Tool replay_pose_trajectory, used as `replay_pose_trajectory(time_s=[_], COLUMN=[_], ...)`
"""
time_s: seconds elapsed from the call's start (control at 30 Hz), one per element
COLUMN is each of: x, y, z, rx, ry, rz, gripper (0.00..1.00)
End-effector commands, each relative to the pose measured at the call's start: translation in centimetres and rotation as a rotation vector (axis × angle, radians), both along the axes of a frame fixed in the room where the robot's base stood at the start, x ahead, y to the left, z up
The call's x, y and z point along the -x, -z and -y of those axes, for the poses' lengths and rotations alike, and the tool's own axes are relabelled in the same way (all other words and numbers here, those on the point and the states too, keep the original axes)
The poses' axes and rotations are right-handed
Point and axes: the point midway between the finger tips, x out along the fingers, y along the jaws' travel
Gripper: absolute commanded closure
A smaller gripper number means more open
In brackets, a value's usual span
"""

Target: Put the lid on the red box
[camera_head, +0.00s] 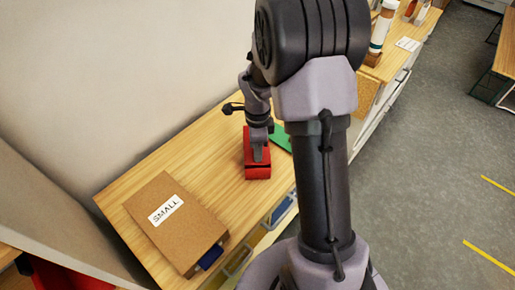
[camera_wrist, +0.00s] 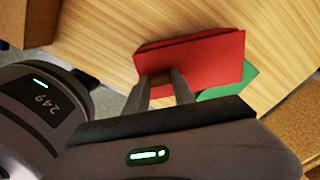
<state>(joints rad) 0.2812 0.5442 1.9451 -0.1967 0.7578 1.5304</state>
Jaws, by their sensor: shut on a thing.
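A red box (camera_head: 258,174) is on the wooden table, with a red lid (camera_head: 250,143) over it. A dark line shows between the two in the head view. I cannot tell whether the lid rests fully on the box. The lid also shows in the wrist view (camera_wrist: 215,58). My gripper (camera_head: 259,158) points down over the lid. In the wrist view its fingertips (camera_wrist: 160,80) are at the lid's near edge, with a small brown patch between them. The gripper looks shut on the lid; the fingers partly hide the contact.
A green flat thing (camera_head: 281,137) lies right beside the red box and shows in the wrist view too (camera_wrist: 232,84). A brown box marked SMALL (camera_head: 180,240) lies at the table's near left. The table (camera_head: 205,150) is bare between them. A wall borders the left.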

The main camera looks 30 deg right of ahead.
Motion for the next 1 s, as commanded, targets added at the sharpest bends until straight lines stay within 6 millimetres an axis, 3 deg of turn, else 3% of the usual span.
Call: replay_pose_trajectory(time_s=[1.0], x=[-0.02], y=[0.66], z=[0.02], rx=[0.000], ry=[0.000], rz=[0.000], gripper=[1.00])
